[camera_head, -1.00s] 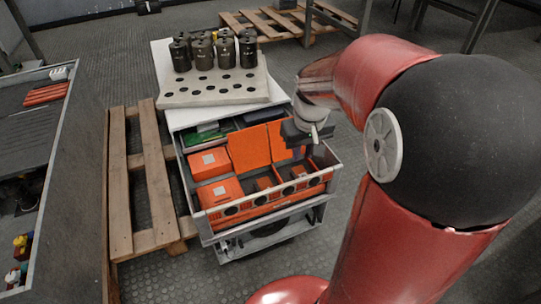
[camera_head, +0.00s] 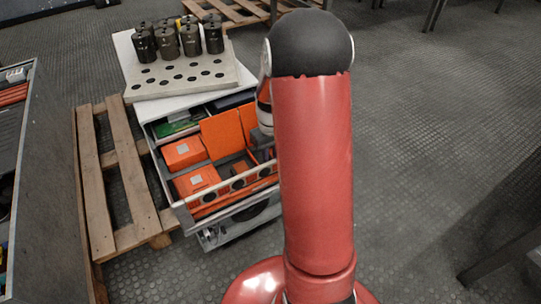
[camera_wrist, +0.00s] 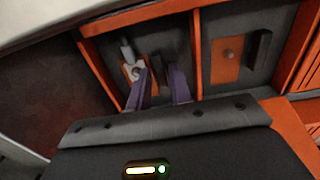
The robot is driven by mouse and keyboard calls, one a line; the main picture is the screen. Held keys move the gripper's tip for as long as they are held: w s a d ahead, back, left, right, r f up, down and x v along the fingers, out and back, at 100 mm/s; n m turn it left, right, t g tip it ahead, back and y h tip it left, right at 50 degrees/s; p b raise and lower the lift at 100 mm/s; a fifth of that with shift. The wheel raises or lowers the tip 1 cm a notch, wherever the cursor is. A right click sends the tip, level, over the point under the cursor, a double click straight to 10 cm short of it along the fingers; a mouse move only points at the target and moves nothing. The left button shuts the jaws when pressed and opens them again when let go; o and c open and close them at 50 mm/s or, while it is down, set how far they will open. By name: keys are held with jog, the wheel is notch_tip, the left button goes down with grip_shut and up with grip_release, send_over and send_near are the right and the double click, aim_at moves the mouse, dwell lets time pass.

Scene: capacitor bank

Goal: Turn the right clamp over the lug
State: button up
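In the wrist view my gripper (camera_wrist: 160,80) has two purple fingers with a gap between them, and nothing shows held. The left finger overlaps an orange plate (camera_wrist: 128,73) bearing a pale metal piece (camera_wrist: 136,68), probably a lug, with a small grey bar (camera_wrist: 127,49) at it. I cannot tell whether the finger touches them. In the compartment to the right, an orange plate (camera_wrist: 227,60) with a round stud has a dark upright bar (camera_wrist: 259,49) beside it. I cannot tell which bar is the right clamp. In the head view my arm hides the fingers.
An open drawer (camera_head: 233,190) holds orange boxes and dividers; its right end is behind my arm. Dark cylinders (camera_head: 168,42) stand on a holed board (camera_head: 190,78) behind it. A wooden pallet (camera_head: 92,170) lies left. Orange dividers (camera_wrist: 197,55) flank the fingers.

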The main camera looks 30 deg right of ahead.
jog(key=shift+f, duration=0.25)
jog(key=shift+c, duration=0.3)
grip_shut()
